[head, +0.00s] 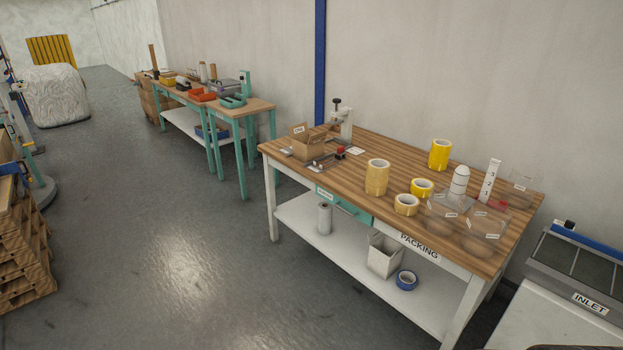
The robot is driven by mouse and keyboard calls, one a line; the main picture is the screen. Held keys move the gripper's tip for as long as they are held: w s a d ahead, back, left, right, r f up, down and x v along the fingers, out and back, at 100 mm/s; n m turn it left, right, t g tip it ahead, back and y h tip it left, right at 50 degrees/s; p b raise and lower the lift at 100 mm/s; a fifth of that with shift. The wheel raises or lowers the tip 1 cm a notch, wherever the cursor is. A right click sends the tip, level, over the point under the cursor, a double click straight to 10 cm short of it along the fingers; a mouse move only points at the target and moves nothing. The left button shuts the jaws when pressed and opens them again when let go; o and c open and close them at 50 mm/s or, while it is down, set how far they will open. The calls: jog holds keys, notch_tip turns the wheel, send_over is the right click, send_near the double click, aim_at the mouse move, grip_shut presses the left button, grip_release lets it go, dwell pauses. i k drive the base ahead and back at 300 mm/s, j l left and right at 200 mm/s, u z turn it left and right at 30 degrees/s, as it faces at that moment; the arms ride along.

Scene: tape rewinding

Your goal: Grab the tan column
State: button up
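The tan column (377,177), which looks like a stack of tan tape rolls, stands upright on the wooden top of the packing table (350,150), near the middle of its front half. A shorter tan roll (406,205) lies to its right, apart from it. A low yellow roll (421,187) sits just behind that tan roll, and a tall yellow column (440,154) stands farther back. My gripper is not in view, so its state and its distance from the tan column do not show.
A white capped post on a clear base (459,184), a numbered white marker (490,180) and clear round containers crowd the table's right end. The grey floor (190,240) in front is clear.

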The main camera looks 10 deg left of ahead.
aim_at(378, 170)
jog(key=i+u, duration=0.2)
jog(key=i, duration=0.3)
jog(key=i+l+u, duration=0.15)
jog(key=i, duration=0.35)
jog(key=i+l+u, duration=0.2)
jog(key=i, duration=0.3)
jog(key=i+l+u, duration=0.15)
jog(key=i, duration=0.35)
jog(key=i+l+u, duration=0.2)
jog(key=i, duration=0.25)
jog(key=l, duration=0.05)
